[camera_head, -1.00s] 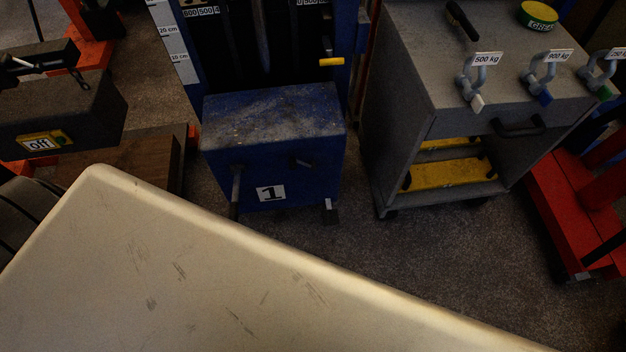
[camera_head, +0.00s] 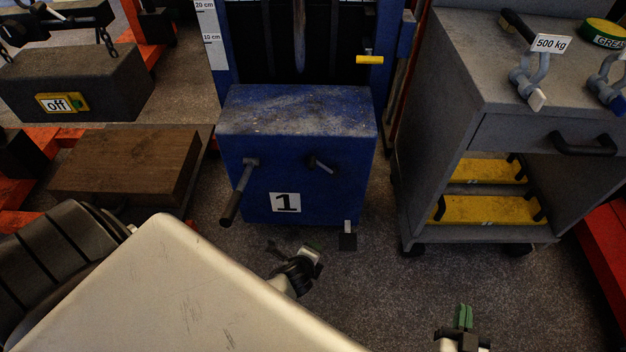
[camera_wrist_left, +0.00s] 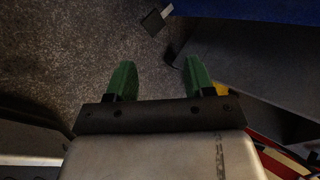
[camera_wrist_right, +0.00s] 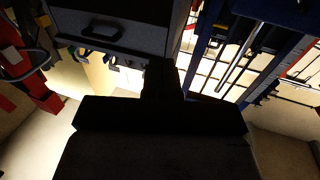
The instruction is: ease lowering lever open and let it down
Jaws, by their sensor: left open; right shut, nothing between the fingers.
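A blue box marked 1 (camera_head: 300,135) stands at the foot of a blue upright frame. A long dark-gripped lever (camera_head: 238,192) slants down from its front left. A short lever (camera_head: 322,165) juts from its front right. A yellow-tipped handle (camera_head: 370,59) is on the frame's right post. Which is the lowering lever is not labelled. My left gripper (camera_head: 308,256) is low in front of the box, near a small pedal (camera_head: 347,240); its green fingers are apart and empty in the left wrist view (camera_wrist_left: 155,80). My right gripper (camera_head: 465,318) is shut and empty, in front of the cart.
A grey cart (camera_head: 490,115) with shackles on top and yellow shelf pieces stands at right. A wooden block (camera_head: 128,165) and a dark box with an "off" sign (camera_head: 90,90) are at left. My pale body covers the lower left. Dark floor between box and cart is clear.

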